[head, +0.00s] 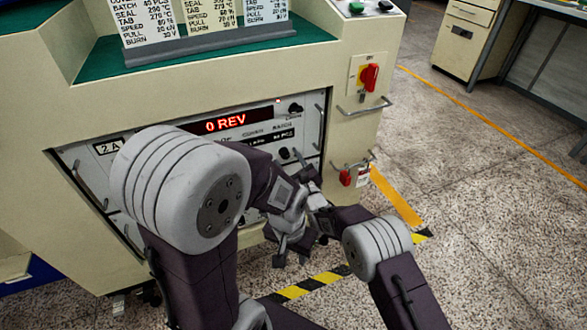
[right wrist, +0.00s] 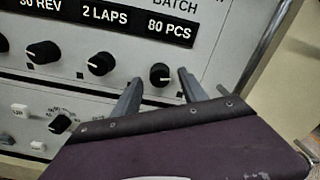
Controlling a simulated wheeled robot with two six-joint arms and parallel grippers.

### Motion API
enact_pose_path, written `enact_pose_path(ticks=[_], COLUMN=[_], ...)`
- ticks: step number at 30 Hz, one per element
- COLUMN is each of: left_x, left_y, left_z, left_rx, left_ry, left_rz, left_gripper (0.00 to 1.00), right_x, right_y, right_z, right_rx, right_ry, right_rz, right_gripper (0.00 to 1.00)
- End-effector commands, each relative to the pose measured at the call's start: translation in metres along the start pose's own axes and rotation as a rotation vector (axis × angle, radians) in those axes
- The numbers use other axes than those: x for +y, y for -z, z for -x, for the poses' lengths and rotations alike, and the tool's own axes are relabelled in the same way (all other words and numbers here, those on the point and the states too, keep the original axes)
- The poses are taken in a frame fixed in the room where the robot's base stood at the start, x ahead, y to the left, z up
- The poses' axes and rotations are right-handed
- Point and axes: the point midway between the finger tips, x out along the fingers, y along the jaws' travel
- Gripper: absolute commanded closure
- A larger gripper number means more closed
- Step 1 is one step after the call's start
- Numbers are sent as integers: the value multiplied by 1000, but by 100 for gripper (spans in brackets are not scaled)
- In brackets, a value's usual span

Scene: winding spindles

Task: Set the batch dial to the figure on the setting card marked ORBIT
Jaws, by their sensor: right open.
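In the right wrist view the batch dial (right wrist: 160,75) is a round black knob below the window reading 80 PCS (right wrist: 170,28), under the word BATCH. My right gripper (right wrist: 160,80) is open, its two fingers on either side of this knob; I cannot tell whether they touch it. In the head view my right gripper (head: 309,182) is at the panel's right part. My left gripper (head: 290,250) hangs lower, in front of the machine; its jaw opening is unclear. Setting cards (head: 205,20) stand on top of the machine, their headings cut off, so I cannot see which is ORBIT.
A red display (head: 225,123) reads 0 REV. Left of the batch dial is another knob (right wrist: 99,64) under 2 LAPS. A red rotary switch (head: 369,77) and metal handles sit at the machine's right. The floor to the right is clear.

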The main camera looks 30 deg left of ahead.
Motion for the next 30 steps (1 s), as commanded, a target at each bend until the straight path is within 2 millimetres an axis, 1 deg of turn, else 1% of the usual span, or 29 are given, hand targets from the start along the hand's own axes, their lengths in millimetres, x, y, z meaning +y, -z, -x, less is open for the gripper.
enact_pose_path(ticks=[2, 3, 9, 11, 15, 16, 18, 21, 30], left_x=[0, 0, -1, -2, -2, -2, -2, -2, -2], left_y=[0, -2, -7, -9, -11, -11, -12, -12, -12], left_z=[1, -17, -67, -81, -103, -108, -114, -118, -117], left_rx=[0, 1, -1, 0, 0, 0, 0, 0, 0], left_ry=[0, 0, 0, 0, 0, 0, 0, 0, 0], left_rz=[0, 0, 0, 0, 0, 0, 0, 0, 0], left_gripper=[64, 64, 64, 64, 64, 64, 64, 64, 64], right_x=[-1, 3, 4, 5, 3, 3, 2, 1, 0], right_y=[-1, 8, 10, 11, 8, 7, 6, 3, 0], right_z=[12, 14, 28, 34, 60, 63, 71, 77, 80], right_rx=[2, -1, -4, -3, -1, -2, -1, 0, 1], right_ry=[0, 1, 2, 2, 2, 2, 2, 1, 1], right_rz=[0, 0, 1, 1, 0, 0, 0, 0, 0], right_gripper=[50, 50, 50, 50, 50, 50, 50, 50, 50])
